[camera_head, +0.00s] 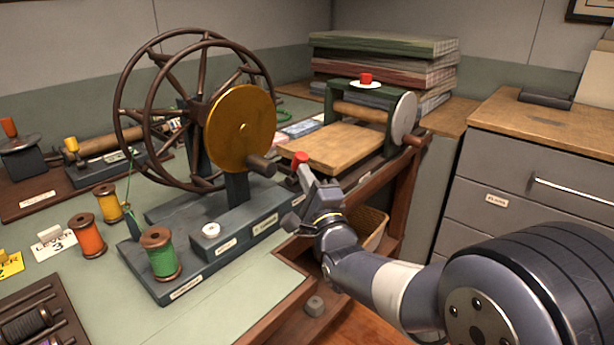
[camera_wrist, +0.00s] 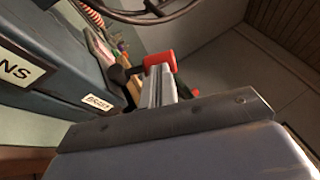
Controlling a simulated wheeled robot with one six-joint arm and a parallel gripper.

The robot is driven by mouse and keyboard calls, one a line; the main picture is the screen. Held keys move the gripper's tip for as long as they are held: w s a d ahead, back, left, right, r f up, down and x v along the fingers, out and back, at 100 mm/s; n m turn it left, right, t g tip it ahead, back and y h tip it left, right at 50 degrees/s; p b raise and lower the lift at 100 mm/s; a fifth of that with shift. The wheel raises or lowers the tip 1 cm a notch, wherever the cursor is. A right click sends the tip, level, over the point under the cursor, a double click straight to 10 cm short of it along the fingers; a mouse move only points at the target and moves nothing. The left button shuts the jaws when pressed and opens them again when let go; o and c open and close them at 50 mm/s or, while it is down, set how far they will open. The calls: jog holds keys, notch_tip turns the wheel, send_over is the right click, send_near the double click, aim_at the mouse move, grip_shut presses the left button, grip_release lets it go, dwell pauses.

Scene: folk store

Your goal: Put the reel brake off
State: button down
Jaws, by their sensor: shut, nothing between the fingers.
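A wooden-spoked reel wheel (camera_head: 130,110) with a brass disc (camera_head: 240,128) stands on a dark grey base (camera_head: 190,262) on the counter. A red grip (camera_head: 299,158), which looks like the brake lever's handle, shows at the right end of that base. It also shows in the wrist view (camera_wrist: 160,61), just beyond my fingertips, beside a dark rounded part. My gripper (camera_head: 306,178) is shut and empty, its tips close to the red grip. I cannot tell whether they touch. The lever's lower part is hidden behind my gripper.
A green spool (camera_head: 160,255) and a white button (camera_head: 211,230) sit on the base. Orange (camera_head: 87,238) and yellow (camera_head: 109,204) spools stand to the left. A press with a wooden board (camera_head: 340,146) stands behind my gripper. A drawer cabinet (camera_head: 540,160) is at right.

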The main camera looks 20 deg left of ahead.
aim_at(298, 159)
jog(key=shift+r, duration=0.2)
jog(key=p, duration=0.2)
jog(key=r+n+g+h+p, duration=0.1)
jog(key=a+r+g+p, duration=0.1)
jog(key=p, duration=0.1)
jog(key=shift+w+a+r+n+p, duration=0.1)
jog(key=shift+w+n+p, duration=0.2)
jog(key=shift+n, duration=0.1)
jog(key=g+p, duration=0.1)
jog(key=a+h+p, duration=0.1)
jog(key=p, duration=0.1)
jog(key=shift+w+r+n+g, duration=0.15)
jog(key=shift+r+n+g, duration=0.25)
jog(key=p, duration=0.1)
jog(key=h+p, duration=0.1)
jog(key=shift+w+a+r+n+g+p, duration=0.1)
jog(key=shift+w+a+n+g+p, duration=0.05)
jog(key=shift+a+n+g+p, duration=0.2)
jog(key=shift+w+a+n+g+h+p, duration=0.25)
jog(key=shift+a+g+h+p, duration=0.25)
jog(key=shift+g+h+p, duration=0.3)
jog(key=shift+w+a+f, duration=0.1)
jog(key=shift+a+f, duration=0.1)
jog(key=shift+a, duration=0.2)
jog(key=shift+t, duration=0.25)
jog(key=shift+r, duration=0.1)
